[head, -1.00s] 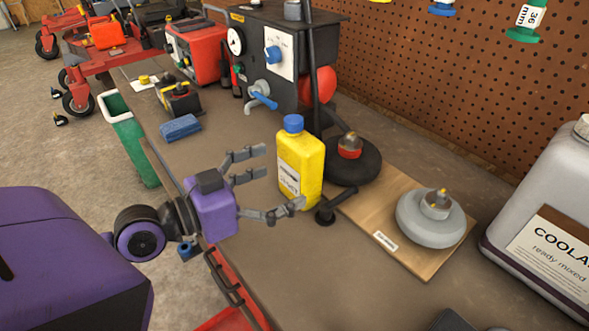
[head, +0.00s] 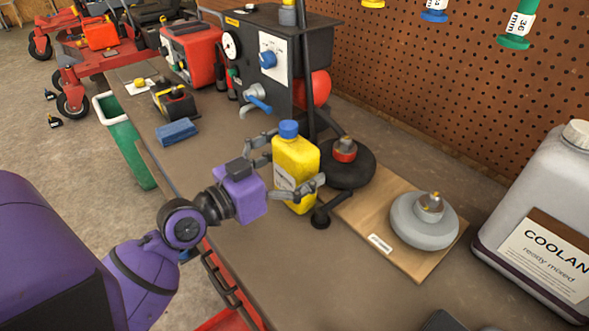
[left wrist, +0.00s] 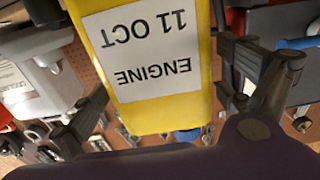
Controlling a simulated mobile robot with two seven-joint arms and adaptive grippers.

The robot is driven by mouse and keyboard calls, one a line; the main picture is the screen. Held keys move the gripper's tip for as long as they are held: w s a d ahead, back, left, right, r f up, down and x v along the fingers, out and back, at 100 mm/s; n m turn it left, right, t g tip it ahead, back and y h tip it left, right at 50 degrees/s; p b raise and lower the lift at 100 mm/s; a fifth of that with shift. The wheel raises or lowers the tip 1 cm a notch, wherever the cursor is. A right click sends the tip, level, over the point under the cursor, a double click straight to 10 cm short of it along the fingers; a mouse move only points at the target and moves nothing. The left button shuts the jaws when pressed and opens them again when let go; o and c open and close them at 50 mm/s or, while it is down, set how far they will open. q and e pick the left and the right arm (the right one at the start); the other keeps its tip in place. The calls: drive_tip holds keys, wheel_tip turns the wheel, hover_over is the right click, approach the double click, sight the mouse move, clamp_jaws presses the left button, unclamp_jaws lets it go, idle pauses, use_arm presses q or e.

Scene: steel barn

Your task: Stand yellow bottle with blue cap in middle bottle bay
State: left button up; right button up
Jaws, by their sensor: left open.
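The yellow bottle (head: 294,172) with its blue cap (head: 288,129) stands upright on the workbench. My left gripper (head: 288,165) is open, with one finger on either side of the bottle; the near finger crosses its lower front. In the left wrist view the bottle (left wrist: 150,112) fills the space between the fingers, its white label (left wrist: 155,52) upside down and reading "ENGINE 11 OCT". Gaps show beside the bottle there. I cannot make out a bottle bay in these views. My right gripper is not in view.
A black clamp-like fitting (head: 322,216) stands close to the bottle's base. A black round base (head: 350,172) and a wooden board (head: 405,262) with a grey disc (head: 424,222) lie to the right. A blue sponge (head: 177,132) lies left; bare bench is in front.

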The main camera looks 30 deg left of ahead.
use_arm(q)
drive_tip(key=c, duration=2)
drive_tip(key=shift+r, duration=0.1)
drive_tip(key=shift+c, duration=0.9)
drive_tip(key=shift+r, duration=0.15)
